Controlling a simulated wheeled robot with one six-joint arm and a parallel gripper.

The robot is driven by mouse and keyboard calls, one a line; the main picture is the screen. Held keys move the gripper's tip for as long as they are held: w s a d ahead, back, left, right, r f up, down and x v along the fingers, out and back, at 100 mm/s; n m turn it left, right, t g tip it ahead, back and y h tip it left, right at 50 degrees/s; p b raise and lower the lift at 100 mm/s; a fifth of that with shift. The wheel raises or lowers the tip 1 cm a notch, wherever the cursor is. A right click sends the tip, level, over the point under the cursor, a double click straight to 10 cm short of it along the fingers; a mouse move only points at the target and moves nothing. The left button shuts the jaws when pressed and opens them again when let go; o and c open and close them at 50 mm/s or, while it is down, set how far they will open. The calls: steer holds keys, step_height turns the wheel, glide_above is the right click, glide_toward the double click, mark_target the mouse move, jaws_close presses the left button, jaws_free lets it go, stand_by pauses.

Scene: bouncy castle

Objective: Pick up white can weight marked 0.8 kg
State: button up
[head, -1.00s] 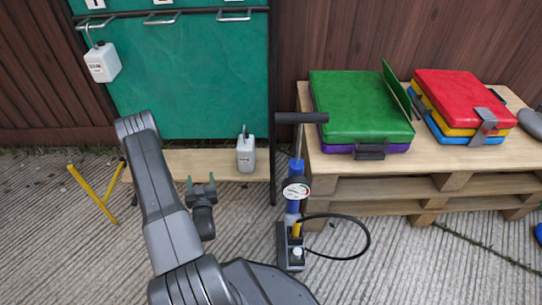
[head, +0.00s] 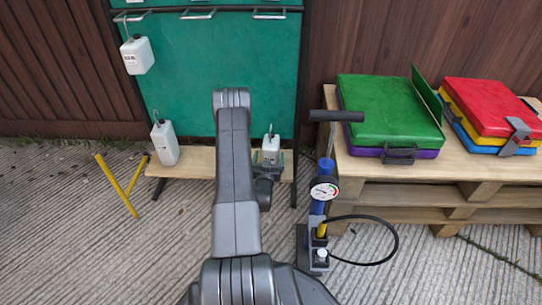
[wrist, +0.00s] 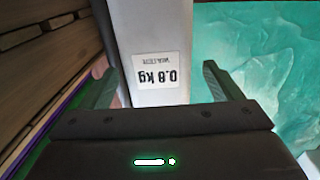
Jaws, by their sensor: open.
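The white can weight marked 0.8 kg (wrist: 143,35) fills the middle of the wrist view, its label upside down there. In the head view the can (head: 271,143) stands on the right end of the wooden shelf, with a hook on top. My gripper (wrist: 155,85) is open, one finger on each side of the can; whether they touch it is not clear. In the head view my gripper (head: 270,160) is just in front of the can and hides its lower part.
Another white can (head: 165,143) stands on the shelf's left end (head: 200,160); a third (head: 137,55) hangs from a hook on the green board (head: 245,65). A pump (head: 323,205) with a hose and a pallet table (head: 455,162) with coloured cases are at the right. Yellow bars (head: 122,185) are at the left.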

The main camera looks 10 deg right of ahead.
steer(key=b+x, duration=0.2)
steer(key=x, duration=0.3)
steer(key=shift+r, duration=0.15)
steer(key=c, duration=1.7)
